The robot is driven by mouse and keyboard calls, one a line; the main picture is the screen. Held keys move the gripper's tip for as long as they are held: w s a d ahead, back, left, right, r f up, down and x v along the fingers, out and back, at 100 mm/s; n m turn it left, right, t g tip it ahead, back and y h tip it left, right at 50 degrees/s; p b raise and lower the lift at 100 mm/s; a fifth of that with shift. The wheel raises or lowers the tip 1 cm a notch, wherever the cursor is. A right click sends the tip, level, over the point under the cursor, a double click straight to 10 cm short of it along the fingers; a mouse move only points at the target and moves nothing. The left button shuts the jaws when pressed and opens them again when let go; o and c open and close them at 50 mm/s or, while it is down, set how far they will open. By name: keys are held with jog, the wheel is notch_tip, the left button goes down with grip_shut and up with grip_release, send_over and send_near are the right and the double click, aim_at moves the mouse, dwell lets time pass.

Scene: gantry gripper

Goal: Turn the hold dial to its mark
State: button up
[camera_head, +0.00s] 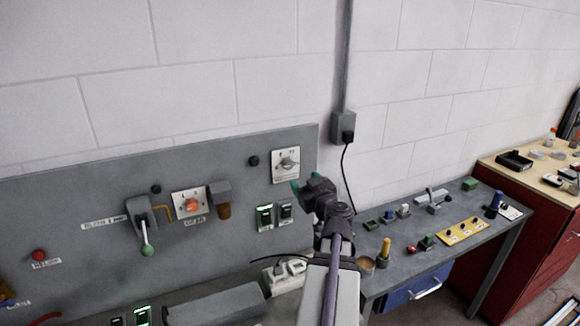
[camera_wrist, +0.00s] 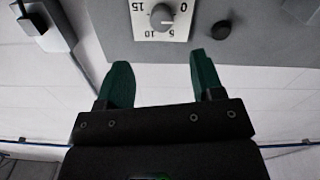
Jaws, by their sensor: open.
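A grey dial knob on a white numbered plate is at the upper right of the grey panel in the head view (camera_head: 287,163). The dial shows at the top of the wrist view (camera_wrist: 161,17), cut by the frame edge, with 0, 5, 10 and 15 around it. Where its mark lies I cannot tell. My gripper (camera_head: 304,184) has green fingers and is just below and right of the plate in the head view. In the wrist view my gripper (camera_wrist: 160,68) is open and empty, its fingers apart from the dial, which lies beyond the gap.
A black round knob (camera_head: 254,161) sits left of the plate. Green-lit switches (camera_head: 265,216) are below it. A wall box (camera_head: 343,127) with a cable is at right, above a cluttered bench (camera_head: 480,232).

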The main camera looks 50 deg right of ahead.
aim_at(290, 166)
jog(key=x, duration=1)
jog(key=shift+w+d, duration=0.1)
jog(key=shift+w, duration=0.3)
jog(key=c, duration=0.9)
